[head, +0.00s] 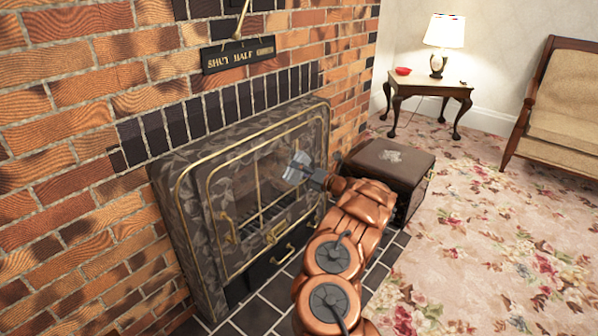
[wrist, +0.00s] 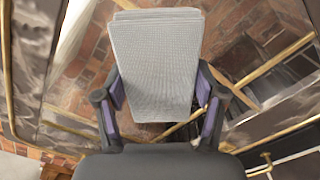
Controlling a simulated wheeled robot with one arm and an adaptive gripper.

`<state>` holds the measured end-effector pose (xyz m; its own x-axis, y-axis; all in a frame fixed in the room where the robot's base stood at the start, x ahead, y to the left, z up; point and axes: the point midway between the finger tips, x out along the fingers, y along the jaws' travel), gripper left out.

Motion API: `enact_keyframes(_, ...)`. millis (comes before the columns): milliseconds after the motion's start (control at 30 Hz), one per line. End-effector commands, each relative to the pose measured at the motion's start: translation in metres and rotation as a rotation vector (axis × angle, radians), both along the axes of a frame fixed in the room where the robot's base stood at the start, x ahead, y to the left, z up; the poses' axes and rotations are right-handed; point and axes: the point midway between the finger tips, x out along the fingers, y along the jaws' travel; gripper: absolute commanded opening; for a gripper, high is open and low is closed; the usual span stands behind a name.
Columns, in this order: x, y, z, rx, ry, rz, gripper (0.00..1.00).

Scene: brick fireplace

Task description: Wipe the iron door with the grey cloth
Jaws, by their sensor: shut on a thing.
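The iron door (head: 243,187) is the dark, leaf-patterned fireplace front with brass trim and a pane with bars behind it, set in the brick wall. Its brass edging also fills much of the wrist view (wrist: 268,66). My gripper (head: 311,172) is in front of the door's right part. In the wrist view, the two fingers of my gripper (wrist: 162,105) are shut on the folded grey cloth (wrist: 155,50), which sticks out beyond them toward the door. In the head view the cloth (head: 297,168) looks small and pale. I cannot tell whether it touches the door.
A dark box (head: 410,161) with a pale patch on its lid stands right of the door, close to my arm. A brass handle (head: 283,254) is low on the door front. A side table (head: 432,83) with a lamp (head: 444,32) and an armchair (head: 562,105) stand farther back. Flowered carpet lies open at right.

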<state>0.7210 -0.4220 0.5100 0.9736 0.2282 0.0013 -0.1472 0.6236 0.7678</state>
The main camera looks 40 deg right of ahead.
Motion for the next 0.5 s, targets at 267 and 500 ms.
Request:
enact_keyframes(267,-0.011,-0.003,0.003,0.000,-0.001,-0.002,0.37)
enact_keyframes(500,-0.029,-0.007,0.002,0.001,-0.001,0.000,0.37)
